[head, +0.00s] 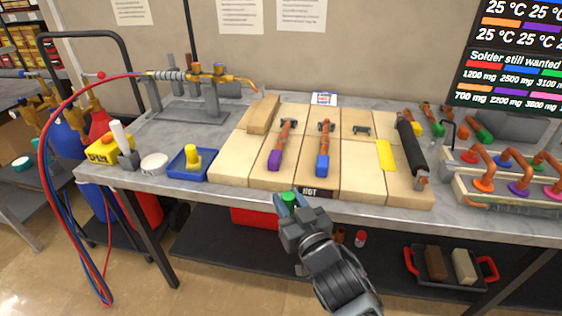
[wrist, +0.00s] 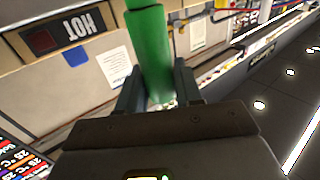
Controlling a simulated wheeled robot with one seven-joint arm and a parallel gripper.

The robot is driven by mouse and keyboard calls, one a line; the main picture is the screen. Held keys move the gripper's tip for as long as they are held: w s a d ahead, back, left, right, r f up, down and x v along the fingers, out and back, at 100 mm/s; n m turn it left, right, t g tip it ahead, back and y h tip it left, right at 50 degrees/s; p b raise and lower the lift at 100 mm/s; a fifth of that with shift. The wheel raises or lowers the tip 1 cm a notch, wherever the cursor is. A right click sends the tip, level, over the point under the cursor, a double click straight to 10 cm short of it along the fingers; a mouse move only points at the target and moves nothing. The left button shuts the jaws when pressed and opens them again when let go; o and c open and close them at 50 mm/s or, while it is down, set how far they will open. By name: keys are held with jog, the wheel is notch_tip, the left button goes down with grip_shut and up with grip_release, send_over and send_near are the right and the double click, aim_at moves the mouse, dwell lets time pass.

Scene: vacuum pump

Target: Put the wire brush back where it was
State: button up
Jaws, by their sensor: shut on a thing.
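My gripper (head: 290,200) is in front of the bench's front edge, near the HOT label (head: 312,192). It is shut on a green cylinder, which I take to be the handle of the wire brush (head: 287,196). In the wrist view the green handle (wrist: 150,45) stands between the two fingers (wrist: 157,88) and runs out of the top of the picture. Its bristles cannot be made out in either view.
Pale bricks (head: 362,184) cover the bench middle, bearing copper pieces with purple (head: 275,160) and blue (head: 323,164) ends and a black-handled tool (head: 408,140). A blue tray (head: 192,163), white dish (head: 154,164) and yellow flux pot (head: 108,149) stand left. Copper-pipe fixtures (head: 490,192) stand right.

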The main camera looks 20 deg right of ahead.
jog(key=s+f, duration=0.4)
jog(key=f, duration=0.4)
jog(key=s+f+y, duration=0.1)
jog(key=s+f, duration=0.3)
jog(key=f, duration=0.4)
jog(key=shift+s+a+n, duration=0.3)
jog(key=shift+s, duration=0.1)
